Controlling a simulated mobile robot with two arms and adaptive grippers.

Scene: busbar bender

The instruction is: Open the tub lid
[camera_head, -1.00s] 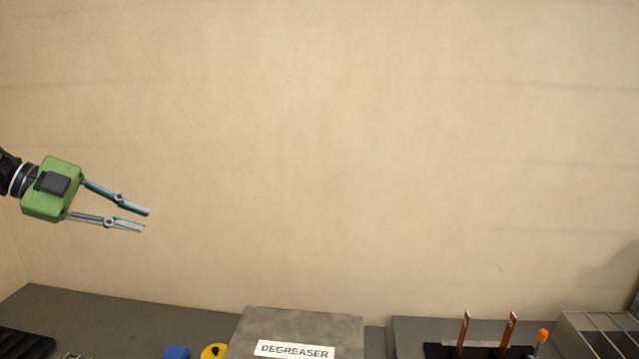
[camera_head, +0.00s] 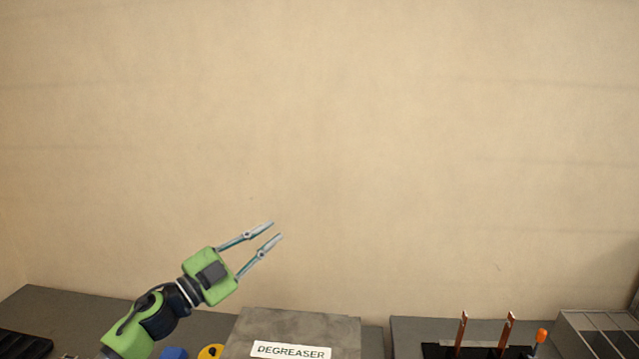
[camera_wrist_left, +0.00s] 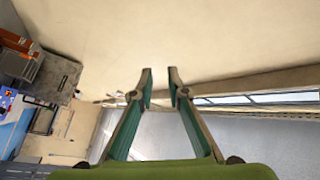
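The tub is a grey box with a flat grey lid (camera_head: 300,324) and a white "DEGREASER" label (camera_head: 291,351), at the bottom middle of the head view. The lid looks shut, and the tub's lower part is cut off by the frame edge. My left gripper (camera_head: 276,231) is green with two slim fingers. It is in the air above and behind the tub's left part in the picture, pointing up and right, open and empty. In the left wrist view its fingertips (camera_wrist_left: 160,72) stand apart with nothing between them. My right gripper is not in view.
Left of the tub are a blue object (camera_head: 174,353) and a yellow object (camera_head: 210,352). Right of it are upright copper bars (camera_head: 462,328), an orange-tipped tool (camera_head: 541,337) and a grey divided rack (camera_head: 600,322). A plain beige wall (camera_head: 330,120) stands behind.

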